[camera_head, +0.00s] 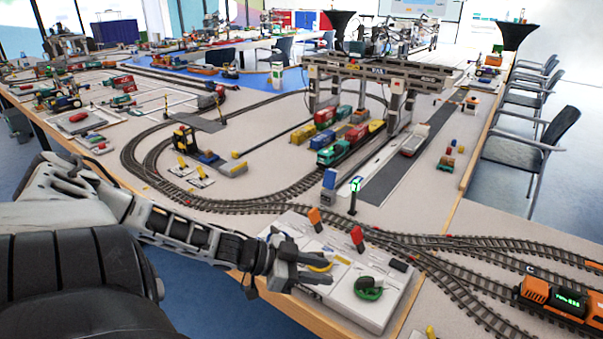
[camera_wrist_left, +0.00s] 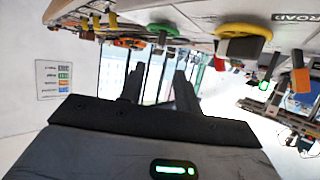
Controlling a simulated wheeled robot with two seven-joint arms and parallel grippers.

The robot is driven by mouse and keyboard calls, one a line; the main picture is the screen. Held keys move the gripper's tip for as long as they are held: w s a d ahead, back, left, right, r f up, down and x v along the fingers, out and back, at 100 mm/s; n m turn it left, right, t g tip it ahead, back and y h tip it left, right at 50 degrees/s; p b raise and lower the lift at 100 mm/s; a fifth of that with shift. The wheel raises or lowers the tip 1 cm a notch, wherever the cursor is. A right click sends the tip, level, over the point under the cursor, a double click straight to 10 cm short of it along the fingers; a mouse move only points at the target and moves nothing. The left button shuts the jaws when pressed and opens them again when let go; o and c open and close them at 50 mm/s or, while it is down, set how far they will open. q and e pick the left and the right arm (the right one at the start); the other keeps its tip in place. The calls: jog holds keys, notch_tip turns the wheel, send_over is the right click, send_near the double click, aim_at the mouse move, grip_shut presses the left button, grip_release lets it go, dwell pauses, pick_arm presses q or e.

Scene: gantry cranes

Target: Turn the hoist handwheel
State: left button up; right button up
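A white control panel (camera_head: 350,306) at the table's front edge carries a green handwheel (camera_head: 369,288) and a yellow handwheel (camera_head: 320,267). I cannot tell from labels which is the hoist wheel. My left gripper (camera_head: 318,270) is over the panel, beside the yellow wheel, which its fingers partly cover, and left of the green one. In the left wrist view, the fingers (camera_wrist_left: 159,90) stand apart with nothing between them. There the green wheel (camera_wrist_left: 162,29) is above the fingers and the yellow wheel (camera_wrist_left: 243,31) is up and to the right. My right gripper is not in view.
An orange lever (camera_head: 314,216) and a red lever (camera_head: 357,236) stand at the panel's back. Rail tracks (camera_head: 440,262) run behind and right of it, with an orange locomotive (camera_head: 555,300). A gantry crane (camera_head: 385,75) stands farther back.

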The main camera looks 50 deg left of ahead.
pick_arm(q)
jog(key=shift+p+v, duration=0.35)
jog(key=shift+v, duration=1.45)
